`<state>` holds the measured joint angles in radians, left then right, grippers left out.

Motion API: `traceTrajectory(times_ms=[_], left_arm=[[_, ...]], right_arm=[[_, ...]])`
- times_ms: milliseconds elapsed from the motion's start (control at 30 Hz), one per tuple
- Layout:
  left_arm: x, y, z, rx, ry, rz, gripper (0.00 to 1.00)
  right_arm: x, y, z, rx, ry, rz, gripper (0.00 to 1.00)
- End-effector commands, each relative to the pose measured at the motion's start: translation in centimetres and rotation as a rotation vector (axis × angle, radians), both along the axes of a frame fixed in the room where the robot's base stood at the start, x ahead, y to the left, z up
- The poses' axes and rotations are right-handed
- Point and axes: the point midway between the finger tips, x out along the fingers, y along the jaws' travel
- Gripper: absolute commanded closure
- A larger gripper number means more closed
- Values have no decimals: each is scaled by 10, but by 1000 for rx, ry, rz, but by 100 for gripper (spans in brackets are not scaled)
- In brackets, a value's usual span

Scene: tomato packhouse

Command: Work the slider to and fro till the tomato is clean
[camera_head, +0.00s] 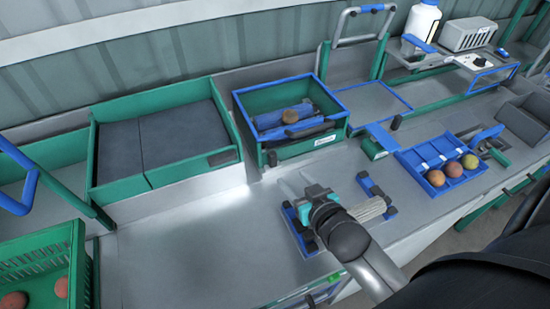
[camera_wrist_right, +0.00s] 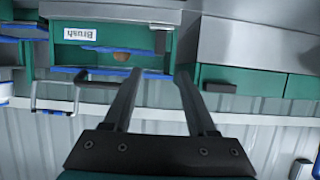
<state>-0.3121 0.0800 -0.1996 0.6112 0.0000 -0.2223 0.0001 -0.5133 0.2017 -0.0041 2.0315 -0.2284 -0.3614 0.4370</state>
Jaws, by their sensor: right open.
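The green brush box (camera_head: 339,119) stands at the back of the bench, with blue parts and a dark bar (camera_head: 306,131) across its front; I take this bar to be the slider. A brownish-orange tomato (camera_head: 290,116) sits inside, and I cannot tell how clean it is. My right gripper (camera_head: 294,178) is open and empty over the bench, in front of the box and apart from it. In the right wrist view the box's "Brush" label (camera_wrist_right: 85,33) is upside down, the tomato (camera_wrist_right: 122,56) is visible, and nothing lies between my right fingers (camera_wrist_right: 159,71). My left gripper is out of view.
A green tray with dark mats (camera_head: 175,129) stands left of the box. A blue tray (camera_head: 410,160) with several tomatoes lies at right. A green crate (camera_head: 78,262) with tomatoes is at lower left. A blue-sided stand (camera_head: 292,218) is by my right gripper.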

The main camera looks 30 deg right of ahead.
Motion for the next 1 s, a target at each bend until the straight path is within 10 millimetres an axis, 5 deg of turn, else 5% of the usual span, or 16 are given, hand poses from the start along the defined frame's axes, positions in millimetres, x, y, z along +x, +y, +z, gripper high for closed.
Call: traceTrajectory(times_ms=[600,1000], left_arm=[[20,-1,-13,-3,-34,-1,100],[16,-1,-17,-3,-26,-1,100]], right_arm=[[89,-5,-37,-1,0,0,43],[112,-6,-46,0,1,0,43]])
